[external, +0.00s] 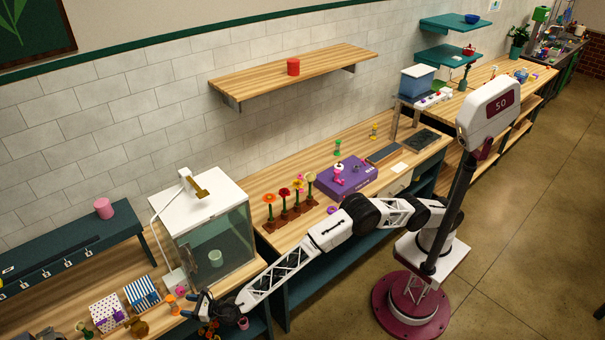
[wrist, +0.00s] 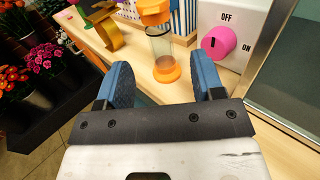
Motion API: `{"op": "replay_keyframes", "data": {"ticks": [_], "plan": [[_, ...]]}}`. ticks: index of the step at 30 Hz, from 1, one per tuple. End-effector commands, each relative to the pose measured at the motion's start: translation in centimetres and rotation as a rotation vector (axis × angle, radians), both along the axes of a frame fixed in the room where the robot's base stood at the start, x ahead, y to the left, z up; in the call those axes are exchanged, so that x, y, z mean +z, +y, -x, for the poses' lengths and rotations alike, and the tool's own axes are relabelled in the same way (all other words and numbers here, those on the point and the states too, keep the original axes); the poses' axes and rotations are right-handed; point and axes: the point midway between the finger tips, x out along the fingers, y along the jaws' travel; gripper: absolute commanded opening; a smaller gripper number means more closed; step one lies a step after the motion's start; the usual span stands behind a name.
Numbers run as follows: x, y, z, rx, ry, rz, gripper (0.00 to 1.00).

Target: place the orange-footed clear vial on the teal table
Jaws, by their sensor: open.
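The orange-footed clear vial (wrist: 160,46) stands upright near the front edge of the wooden counter, with an orange foot and an orange top. It appears small in the external view (external: 172,303). My gripper (wrist: 164,76) is open; its two blue fingers are spread apart, with the vial's foot showing in line with the gap between their tips. Nothing is held. In the external view my gripper (external: 203,304) is low at the counter's front, just right of the vial.
A pink OFF/ON knob (wrist: 218,43) on a pale panel is close right of the vial. A glass-sided case (external: 212,236) stands behind. A blue-striped box (external: 142,292) and a gold object (wrist: 103,30) are left of the vial. Flower buckets (wrist: 42,62) stand beyond the counter edge.

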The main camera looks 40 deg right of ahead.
Motion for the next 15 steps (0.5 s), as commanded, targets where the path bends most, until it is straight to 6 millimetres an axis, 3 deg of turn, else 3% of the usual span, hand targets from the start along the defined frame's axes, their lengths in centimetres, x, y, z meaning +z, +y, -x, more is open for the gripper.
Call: {"op": "replay_keyframes", "data": {"ticks": [15], "plan": [[-0.08,1.12,-1.18,-0.001,0.001,0.001,0.62]]}}
